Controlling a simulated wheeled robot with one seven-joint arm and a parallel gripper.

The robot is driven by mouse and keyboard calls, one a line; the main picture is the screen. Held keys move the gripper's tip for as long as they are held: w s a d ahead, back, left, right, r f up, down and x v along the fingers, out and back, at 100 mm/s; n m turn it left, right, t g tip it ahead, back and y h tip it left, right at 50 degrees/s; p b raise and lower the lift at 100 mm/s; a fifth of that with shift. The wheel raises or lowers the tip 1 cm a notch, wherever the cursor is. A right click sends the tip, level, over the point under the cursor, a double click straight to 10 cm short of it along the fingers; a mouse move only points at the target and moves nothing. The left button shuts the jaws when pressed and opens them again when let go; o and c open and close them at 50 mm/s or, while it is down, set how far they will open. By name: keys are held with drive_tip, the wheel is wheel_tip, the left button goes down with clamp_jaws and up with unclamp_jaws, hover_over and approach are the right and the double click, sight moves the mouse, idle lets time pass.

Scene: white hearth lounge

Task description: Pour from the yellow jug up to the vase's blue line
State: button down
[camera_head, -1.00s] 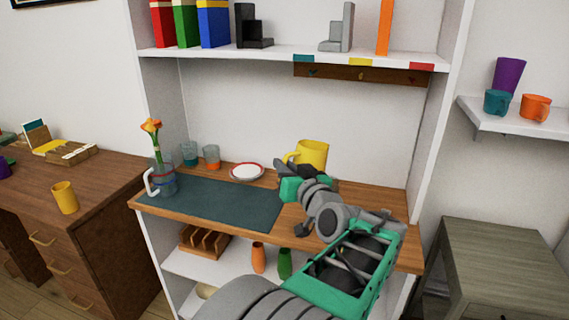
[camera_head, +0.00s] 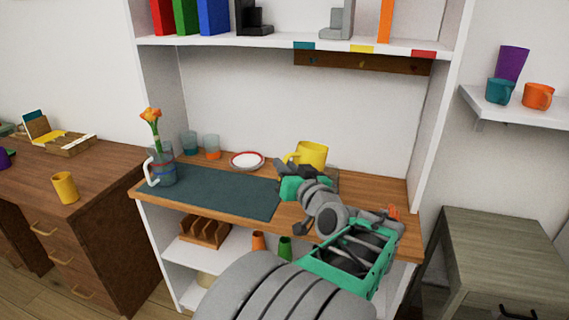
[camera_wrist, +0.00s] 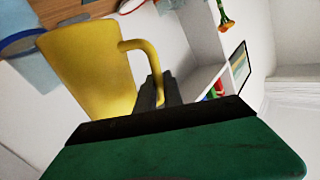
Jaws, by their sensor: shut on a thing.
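The yellow jug (camera_head: 312,155) is upright at the right of the wooden counter, with its handle on its left side. In the wrist view the jug (camera_wrist: 88,68) fills the upper left. My gripper (camera_head: 292,172) is shut on the jug's handle, and the wrist view shows the dark fingers (camera_wrist: 160,92) at that handle. I cannot tell whether the jug touches the counter.
A dark mat (camera_head: 215,197) covers the counter between vase and jug. Two glasses (camera_head: 190,143) (camera_head: 212,146) and a red-rimmed plate (camera_head: 247,161) stand behind it. A shelf (camera_head: 300,45) hangs above. A desk with a yellow cup (camera_head: 65,188) is at left.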

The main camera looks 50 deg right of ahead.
sight(295, 153)
drive_tip(key=shift+f+m+b, duration=0.4)
drive_tip(key=shift+f, duration=1.3)
drive_tip(key=shift+r+p, duration=0.25)
drive_tip(key=shift+p, duration=0.25)
drive_tip(key=shift+d+r+m+g+y+p, duration=0.2)
drive_tip(key=shift+r+m+p, duration=0.7)
drive_tip(key=shift+p, duration=1.55)
drive_tip(key=shift+d+r+m+g+y+p, duration=0.15)
drive_tip(key=shift+r+m+p, duration=0.7)
drive_tip(key=shift+p, duration=1.6)
drive_tip(key=shift+s+d+r+m+y+p, duration=0.1)
drive_tip(key=shift+d+r+m+p, duration=0.35)
drive_tip(key=shift+p, duration=0.75)
drive_tip(key=shift+s+d+r+m+y+p, duration=0.1)
drive_tip(key=shift+r+m+p, duration=0.1)
drive_tip(key=shift+r+p, duration=0.8)
drive_tip(key=shift+s+d+r+m+y+p, duration=0.1)
drive_tip(key=shift+d+r+m+p, duration=0.2)
drive_tip(key=shift+p, duration=1.1)
drive_tip(key=shift+d+r+m+p, duration=0.35)
drive_tip(key=shift+r+m+p, duration=0.25)
drive_tip(key=shift+p, duration=0.75)
drive_tip(key=shift+s+r, duration=0.15)
